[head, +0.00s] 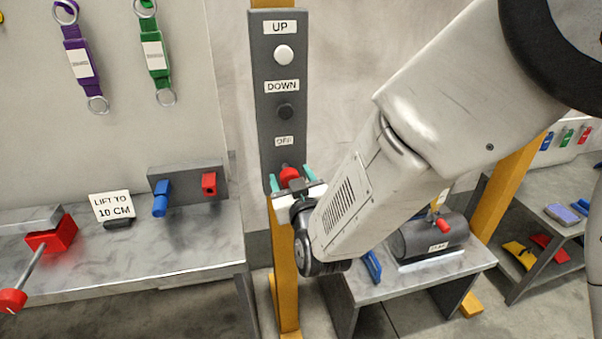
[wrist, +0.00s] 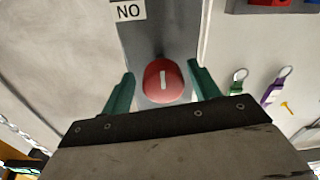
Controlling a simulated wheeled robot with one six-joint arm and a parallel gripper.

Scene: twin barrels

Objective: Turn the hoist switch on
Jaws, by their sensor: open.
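The hoist switch is a red knob (head: 289,174) low on a dark grey panel (head: 265,115), below an OFF label (head: 284,141). In the wrist view the red knob (wrist: 163,82) shows a white line running nearly straight up and down. A label reading "NO" (wrist: 128,11), apparently an upside-down ON, sits near it. My gripper (head: 290,178) is at the knob, with teal fingers open on either side. In the wrist view the fingers of my gripper (wrist: 162,75) stand apart from the knob, with gaps on both sides. The panel's lower end is hidden behind my gripper in the head view.
A white UP button (head: 284,54) and a dark DOWN button (head: 285,111) are higher on the panel. A bench (head: 130,265) with blue and red fittings stands left. A low table (head: 420,277) with a grey cylinder (head: 430,238) stands right, behind my arm.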

